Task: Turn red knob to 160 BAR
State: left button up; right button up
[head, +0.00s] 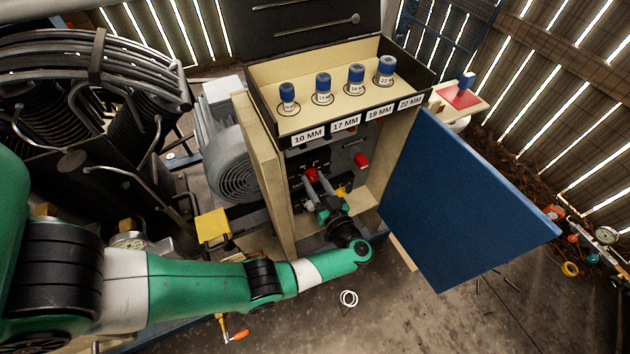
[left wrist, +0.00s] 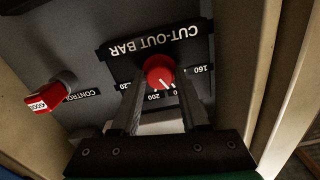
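The red knob (left wrist: 159,71) sits on a black plate marked CUT-OUT BAR (left wrist: 125,50), upside down in the left wrist view. A white pointer line on its face points down and slightly right, between the 200 and 160 labels. In the head view the red knob (head: 311,174) is on the panel inside the open cabinet. My left gripper (left wrist: 161,76) reaches it with one finger on each side. The fingers stand apart with narrow gaps beside the knob; contact is not clear. The left gripper also shows in the head view (head: 321,192). My right gripper is not in view.
A second red knob (left wrist: 45,98) on the panel has a CONTROL label beside it. A blue cabinet door (head: 465,200) stands open at the right. The wooden side wall (head: 268,180) borders the opening at left. Several blue-capped sockets (head: 356,75) stand on top.

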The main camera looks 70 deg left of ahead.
pick_arm(q)
grip_shut()
jog(key=shift+n, duration=0.3)
jog(key=n, duration=0.4)
jog(key=shift+s+n+b, duration=0.1)
jog(key=shift+n+b, duration=0.7)
jog(key=shift+n, duration=1.9)
jog(key=o, duration=0.5)
grip_release()
jog(key=shift+o, duration=0.2)
